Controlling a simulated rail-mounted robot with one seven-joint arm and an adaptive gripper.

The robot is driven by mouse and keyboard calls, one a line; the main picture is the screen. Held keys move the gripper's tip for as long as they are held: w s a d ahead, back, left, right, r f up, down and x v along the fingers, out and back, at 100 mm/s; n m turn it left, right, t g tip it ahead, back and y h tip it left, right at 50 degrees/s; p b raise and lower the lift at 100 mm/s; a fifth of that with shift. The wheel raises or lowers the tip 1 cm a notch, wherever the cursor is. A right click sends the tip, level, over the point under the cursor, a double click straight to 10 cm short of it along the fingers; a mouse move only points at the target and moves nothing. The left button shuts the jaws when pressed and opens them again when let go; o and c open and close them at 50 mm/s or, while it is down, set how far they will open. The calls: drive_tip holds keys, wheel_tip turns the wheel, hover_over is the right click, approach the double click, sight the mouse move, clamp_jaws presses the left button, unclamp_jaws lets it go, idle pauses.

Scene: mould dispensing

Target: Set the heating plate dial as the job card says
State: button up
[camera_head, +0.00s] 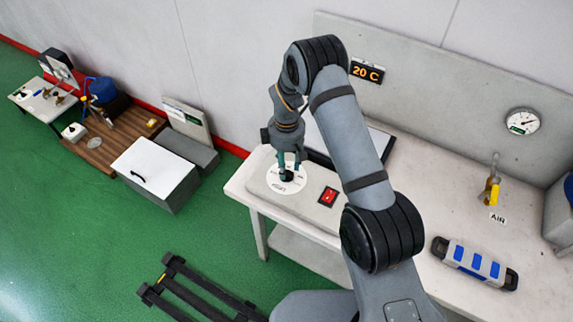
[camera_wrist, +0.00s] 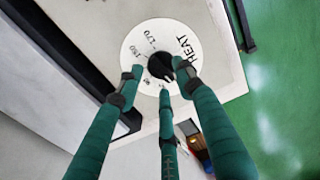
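The heating plate dial is a black knob (camera_wrist: 158,65) on a round white scale (camera_wrist: 132,44) printed HEAT, with 150 and 170 legible. In the head view the scale (camera_head: 272,184) lies at the bench's left end. My gripper (camera_head: 289,168) points down over the knob. In the wrist view its three teal fingers (camera_wrist: 161,76) are spread around the knob, with a gap at the left fingertip. Contact at the right fingertip cannot be told. The knob's pointer is partly hidden. An orange display (camera_head: 367,71) reads 20 C. No job card is readable.
A red rocker switch (camera_head: 328,196) sits right of the dial. A dark-edged panel (camera_head: 378,143) stands behind my arm. A gauge (camera_head: 522,121), a yellow AIR valve (camera_head: 491,188) and a blue-grey device (camera_head: 474,263) are further right. Green floor lies left of the bench.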

drive_tip(key=shift+a+f, duration=0.15)
drive_tip(key=shift+f, duration=0.55)
drive_tip(key=c, duration=0.3)
clamp_jaws()
